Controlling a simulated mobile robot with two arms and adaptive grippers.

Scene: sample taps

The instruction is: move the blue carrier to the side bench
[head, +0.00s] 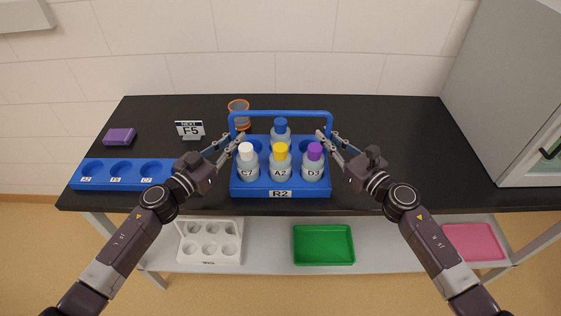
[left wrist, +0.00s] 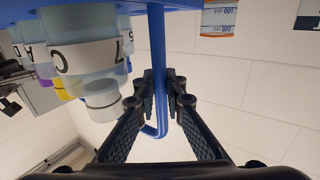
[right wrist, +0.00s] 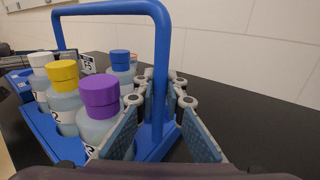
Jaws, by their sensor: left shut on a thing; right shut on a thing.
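The blue carrier (head: 238,187), labelled R2, is on or just above the black bench, near its front edge; I cannot tell which. It holds bottles with white (head: 246,150), yellow (head: 281,152), purple (head: 314,151) and blue (head: 280,127) caps; the front ones read C7, A2 and D3. My left gripper (head: 236,139) is shut on the left post of the carrier's handle, and the blue post (left wrist: 157,60) runs between its fingers in the left wrist view. My right gripper (head: 326,138) is shut on the right post (right wrist: 161,75).
A blue rack (head: 125,185), a purple block (head: 120,136), a NEXT F5 sign (head: 190,130) and an orange-rimmed jar (head: 238,106) stand on the bench. A white rack (head: 209,258), green tray (head: 323,262) and pink tray (head: 473,242) lie on the lower shelf. A grey cabinet (head: 510,90) stands right.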

